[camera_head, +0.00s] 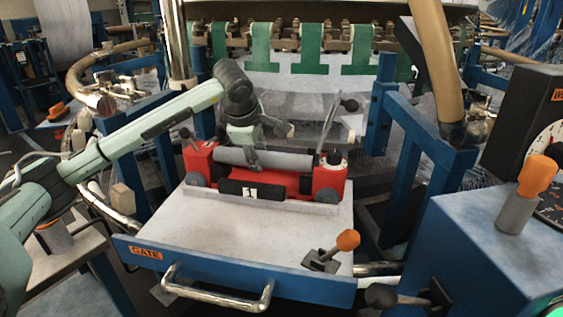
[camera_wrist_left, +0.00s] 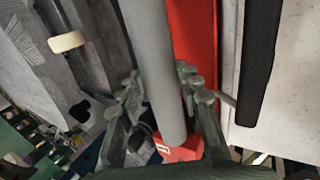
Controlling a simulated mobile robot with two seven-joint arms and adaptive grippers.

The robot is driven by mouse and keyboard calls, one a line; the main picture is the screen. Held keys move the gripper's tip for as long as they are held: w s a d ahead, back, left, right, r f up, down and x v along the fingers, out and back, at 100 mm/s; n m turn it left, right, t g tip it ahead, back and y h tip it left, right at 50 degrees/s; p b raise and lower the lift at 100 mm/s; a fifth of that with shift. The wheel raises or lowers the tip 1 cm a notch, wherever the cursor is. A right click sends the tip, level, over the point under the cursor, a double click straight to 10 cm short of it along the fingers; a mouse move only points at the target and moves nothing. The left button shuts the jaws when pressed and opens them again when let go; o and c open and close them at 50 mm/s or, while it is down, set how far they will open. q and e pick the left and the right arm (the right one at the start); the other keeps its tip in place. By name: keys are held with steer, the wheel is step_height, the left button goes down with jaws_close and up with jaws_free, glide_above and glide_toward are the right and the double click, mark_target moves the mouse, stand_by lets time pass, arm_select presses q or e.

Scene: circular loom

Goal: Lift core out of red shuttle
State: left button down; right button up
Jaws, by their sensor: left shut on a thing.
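The red shuttle (camera_head: 330,180) sits at the back of a white-topped tray (camera_head: 200,218), with a black bar marked 1 (camera_head: 238,188) along its front. The core is a grey cylinder (camera_head: 290,162) lying lengthwise between the shuttle's red ends. It also shows in the left wrist view (camera_wrist_left: 152,55), beside the red body (camera_wrist_left: 193,45). I cannot tell whether the core still touches the shuttle. My right gripper is not in view.
Black-knobbed levers (camera_head: 340,118) stand at both shuttle ends. An orange-knobbed lever (camera_head: 345,242) stands on the tray's front right. Blue frame posts (camera_head: 382,105) and green loom straps (camera_head: 310,48) are behind. A blue cabinet (camera_head: 480,250) is at right. The tray's middle is clear.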

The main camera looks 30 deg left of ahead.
mark_target(258, 153)
arm_select(q)
steer(key=shift+r, duration=0.15)
step_height(258, 153, up, 5)
steer(key=p, duration=0.3)
steer(key=shift+r+p, duration=0.1)
steer(key=shift+p, duration=0.3)
steer(key=shift+r+p, duration=0.3)
steer(key=shift+r, duration=2.4)
